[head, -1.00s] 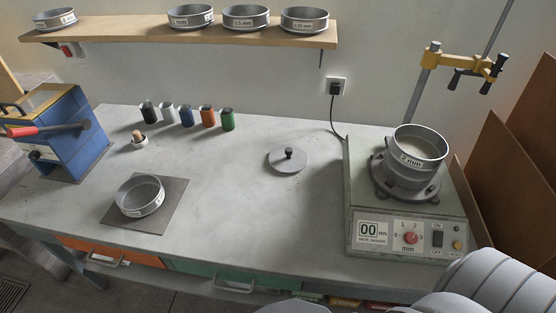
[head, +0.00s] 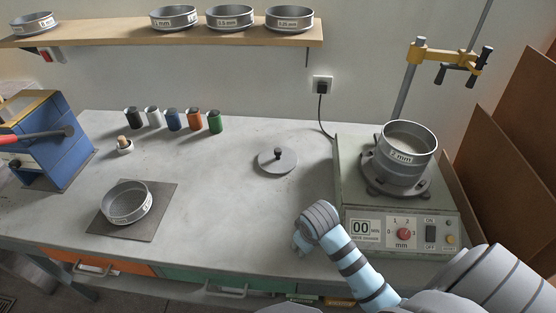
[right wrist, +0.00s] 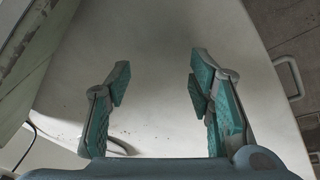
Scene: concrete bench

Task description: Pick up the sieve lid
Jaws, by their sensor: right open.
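The sieve lid (head: 268,162), a flat grey disc with a dark knob on top, lies on the bench in the middle of the head view, left of the sieve shaker. My right gripper (right wrist: 160,75) is open with nothing between its green-padded fingers in the right wrist view. In the head view my right arm reaches in from the lower right, and its hand is over the bench's front part, nearer to me than the lid and apart from it. The fingers are mostly hidden there. The lid is not recognisable in the wrist view. My left gripper is not in view.
The sieve shaker (head: 347,198) stands at the right, bearing a 2 mm sieve (head: 408,158). Another sieve (head: 127,205) sits on a dark mat (head: 160,208) at left. Several small jars (head: 173,121) line the back. The bench around the lid is clear.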

